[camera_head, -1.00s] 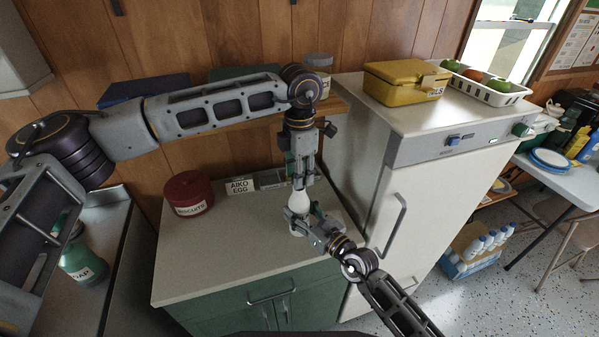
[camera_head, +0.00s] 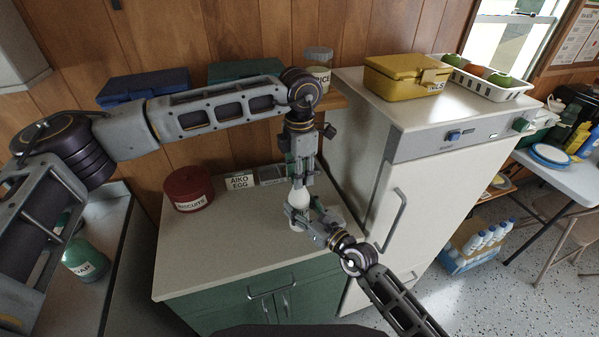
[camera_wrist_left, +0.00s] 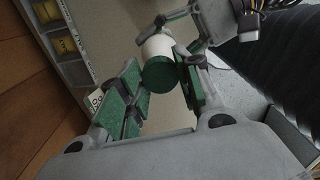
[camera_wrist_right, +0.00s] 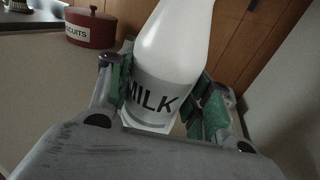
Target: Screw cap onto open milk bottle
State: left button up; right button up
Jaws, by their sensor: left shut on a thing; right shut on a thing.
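The white milk bottle (camera_head: 299,203) stands upright near the front right of the counter. Its MILK label faces the right wrist view (camera_wrist_right: 155,103). My right gripper (camera_head: 297,216) comes in from the lower right and is shut around the bottle's body. My left gripper (camera_head: 298,181) points down from above, over the bottle's neck. In the left wrist view its fingers are shut on the round green cap (camera_wrist_left: 160,75), which sits in line with the top of the white bottle (camera_wrist_left: 158,47). Whether the cap's thread is engaged is hidden.
The white fridge (camera_head: 400,180) rises close on the right. The counter's front left (camera_head: 205,255) is clear.

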pick_arm(q)
jog(key=shift+f, duration=0.6)
dwell(0.7)
jog(key=shift+m, duration=2.5)
jog(key=m, duration=0.9)
jog(key=shift+m, duration=0.4)
jog(key=m, duration=0.5)
jog(key=shift+s, duration=0.1)
jog(key=m, duration=0.6)
jog(key=shift+a, duration=0.1)
jog(key=m, duration=0.6)
jog(key=shift+m, duration=0.3)
